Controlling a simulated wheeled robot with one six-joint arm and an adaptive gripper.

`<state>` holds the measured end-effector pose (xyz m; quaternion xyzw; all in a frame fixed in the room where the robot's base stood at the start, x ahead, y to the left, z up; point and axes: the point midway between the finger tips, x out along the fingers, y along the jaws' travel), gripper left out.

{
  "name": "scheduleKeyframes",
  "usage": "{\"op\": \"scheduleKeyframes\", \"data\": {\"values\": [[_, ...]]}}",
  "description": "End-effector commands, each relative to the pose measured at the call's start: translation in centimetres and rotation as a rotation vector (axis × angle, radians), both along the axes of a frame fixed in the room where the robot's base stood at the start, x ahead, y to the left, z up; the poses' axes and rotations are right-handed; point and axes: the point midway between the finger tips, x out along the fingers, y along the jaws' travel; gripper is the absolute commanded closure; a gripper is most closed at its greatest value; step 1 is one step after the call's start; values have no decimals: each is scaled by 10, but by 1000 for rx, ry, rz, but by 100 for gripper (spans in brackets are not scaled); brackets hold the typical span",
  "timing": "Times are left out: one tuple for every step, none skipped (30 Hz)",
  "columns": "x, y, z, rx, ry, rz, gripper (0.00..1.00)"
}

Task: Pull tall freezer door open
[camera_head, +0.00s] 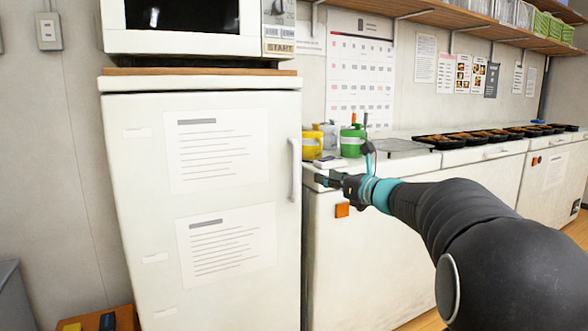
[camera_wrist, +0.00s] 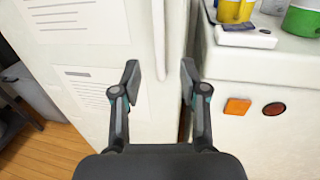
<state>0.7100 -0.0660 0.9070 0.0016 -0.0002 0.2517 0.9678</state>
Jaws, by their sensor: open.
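The tall white freezer (camera_head: 150,215) stands at the left with its door shut. A vertical white handle (camera_head: 295,170) runs along the door's right edge. In the wrist view the handle (camera_wrist: 158,35) shows at the top centre, in line with the gap between my fingers. My gripper (camera_head: 320,181) is open and empty, just right of the handle's lower part in the head view. In the wrist view its two dark fingers (camera_wrist: 159,76) are spread wide. They look short of the handle, but I cannot tell the exact distance.
A microwave (camera_head: 190,28) sits on top of the freezer. A white counter (camera_head: 350,265) adjoins on the right, close to my gripper. It carries a yellow cup (camera_head: 312,146), a green pot (camera_head: 352,143) and several black bento trays (camera_head: 440,144). A dark box (camera_head: 108,321) stands low at the left.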

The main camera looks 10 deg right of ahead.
Motion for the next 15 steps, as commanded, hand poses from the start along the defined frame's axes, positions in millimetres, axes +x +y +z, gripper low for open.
{"op": "scheduleKeyframes", "data": {"values": [[4,3,1,2,0,1,57],[7,4,1,2,1,1,57],[12,7,0,2,1,2,57],[16,10,0,1,0,3,57],[20,13,1,1,0,4,57],[26,16,0,1,0,3,57],[31,19,0,0,1,3,57],[36,22,1,0,0,4,57],[43,26,0,0,1,4,57],[48,28,0,0,1,4,57],[52,31,1,-1,0,4,57],[59,35,0,-1,0,5,57],[64,38,0,-2,1,4,57],[69,40,0,-2,1,4,57],[75,44,1,-1,0,4,57]]}}
